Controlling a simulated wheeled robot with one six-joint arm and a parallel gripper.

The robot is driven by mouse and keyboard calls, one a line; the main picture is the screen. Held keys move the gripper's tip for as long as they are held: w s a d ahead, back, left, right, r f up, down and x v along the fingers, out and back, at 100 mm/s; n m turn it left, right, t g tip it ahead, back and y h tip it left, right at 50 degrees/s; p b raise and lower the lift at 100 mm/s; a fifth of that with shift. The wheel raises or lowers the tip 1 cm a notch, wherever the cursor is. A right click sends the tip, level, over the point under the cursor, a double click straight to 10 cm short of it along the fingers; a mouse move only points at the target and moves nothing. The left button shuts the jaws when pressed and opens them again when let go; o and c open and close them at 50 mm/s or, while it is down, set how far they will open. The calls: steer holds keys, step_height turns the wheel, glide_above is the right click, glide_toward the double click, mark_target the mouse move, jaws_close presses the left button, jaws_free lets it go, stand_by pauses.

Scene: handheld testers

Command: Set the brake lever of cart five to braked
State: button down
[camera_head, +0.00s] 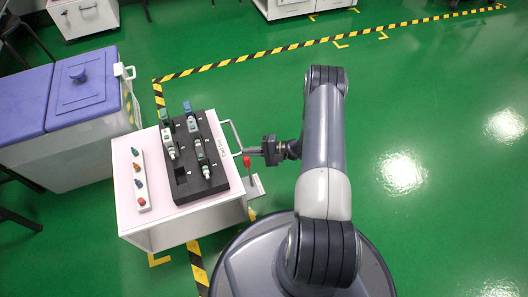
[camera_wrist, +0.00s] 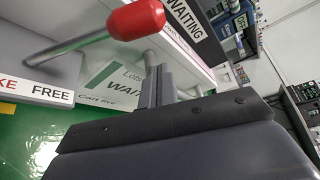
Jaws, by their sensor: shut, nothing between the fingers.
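The brake lever is a metal rod with a red knob (camera_head: 246,161) at the right side of the white cart (camera_head: 130,200), under its handle. In the wrist view the red knob (camera_wrist: 137,18) is large at the top, and its rod slants down left to a grey plate (camera_wrist: 60,75). A label on the plate reads "KE" in red, cut off, and "FREE" in black. A cart label reads "cart five". My gripper (camera_head: 254,151) is shut and empty, right beside the lever; in the wrist view its fingertips (camera_wrist: 152,66) lie just below the knob. I cannot tell whether they touch.
A black tray (camera_head: 183,188) with several handheld testers and a white strip (camera_head: 138,178) of coloured knobs are on the cart. The cart's handle (camera_head: 234,132) is close to my gripper. A bin with blue lids (camera_head: 82,88) stands left. Green floor (camera_head: 430,120) is open on the right.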

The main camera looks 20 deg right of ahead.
steer(key=shift+s+a+r, duration=0.1)
steer(key=shift+s+r, duration=0.35)
steer(key=shift+s, duration=0.45)
steer(key=shift+s+r, duration=0.4)
steer(key=shift+s, duration=0.45)
steer(key=shift+s+r+b, duration=0.1)
steer(key=shift+s+b, duration=0.2)
steer(key=shift+b, duration=0.15)
steer(key=shift+s+r+n, duration=0.1)
steer(key=shift+n, duration=0.2)
steer(key=s+n+t+y+b, duration=0.1)
steer(key=s+b, duration=0.3)
steer(key=s, duration=0.4)
steer(key=shift+s+r+n+b, duration=0.3)
steer(key=shift+s+r+b, duration=0.05)
steer(key=shift+s+b, duration=0.05)
steer(key=shift+s, duration=0.2)
